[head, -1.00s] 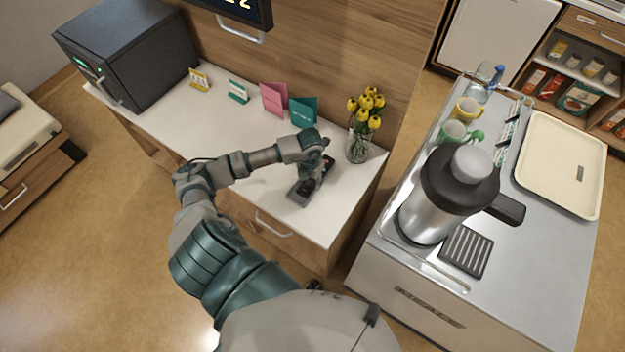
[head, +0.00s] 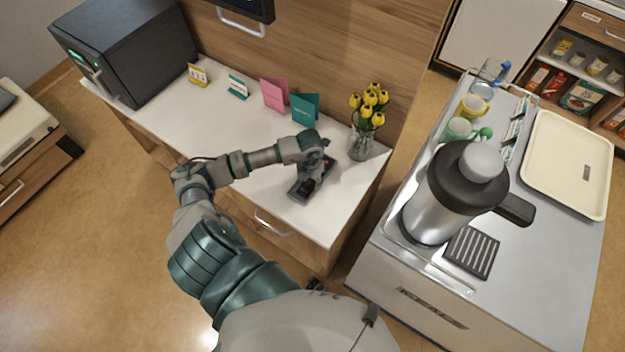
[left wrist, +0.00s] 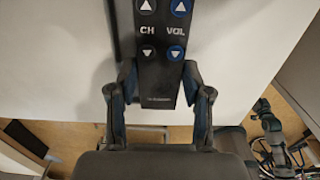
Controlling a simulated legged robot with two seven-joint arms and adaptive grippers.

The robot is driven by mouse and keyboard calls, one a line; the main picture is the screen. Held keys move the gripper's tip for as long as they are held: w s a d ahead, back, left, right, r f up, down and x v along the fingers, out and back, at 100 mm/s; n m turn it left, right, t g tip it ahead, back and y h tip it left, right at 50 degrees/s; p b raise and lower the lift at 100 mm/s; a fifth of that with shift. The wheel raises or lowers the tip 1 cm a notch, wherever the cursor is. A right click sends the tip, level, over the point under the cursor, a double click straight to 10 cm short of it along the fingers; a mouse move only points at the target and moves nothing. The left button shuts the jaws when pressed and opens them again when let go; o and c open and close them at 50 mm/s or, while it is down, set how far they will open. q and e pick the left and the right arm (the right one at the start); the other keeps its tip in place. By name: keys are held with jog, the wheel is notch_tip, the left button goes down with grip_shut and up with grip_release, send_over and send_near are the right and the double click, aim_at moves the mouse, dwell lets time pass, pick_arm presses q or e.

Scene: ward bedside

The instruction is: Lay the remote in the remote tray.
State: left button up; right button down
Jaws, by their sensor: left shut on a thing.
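The dark remote (left wrist: 160,60) fills the top middle of the left wrist view, its CH and VOL buttons facing the camera. My left gripper (head: 309,185) is shut on its near end; the two fingers (left wrist: 157,105) press its sides. In the head view the remote is mostly hidden by the gripper, with a dark part beyond it. A grey, tray-like shape (head: 297,195), seemingly the remote tray, shows under the gripper on the white bedside top. I cannot tell whether the remote touches it. My right gripper is not identifiable.
A vase of yellow flowers (head: 361,143) stands close behind the gripper to the right. Cards (head: 304,110) stand along the back, and a dark cabinet (head: 128,50) is at the left. The white top (head: 235,150) between is clear. A trolley with a jug (head: 437,205) stands right.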

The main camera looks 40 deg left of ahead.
pick_arm(q)
jog(key=shift+a+f, duration=0.3)
jog(key=shift+f, duration=0.15)
jog(key=o, duration=0.8)
jog(key=shift+f, duration=0.1)
jog(key=o, duration=0.4)
jog(key=shift+d, duration=0.1)
jog(key=shift+c, duration=0.2)
jog(key=shift+o, duration=0.7)
jog(key=shift+d+r, duration=0.25)
jog(key=shift+d, duration=0.2)
notch_tip(320, 180, up, 12)
jog(key=shift+d, duration=0.15)
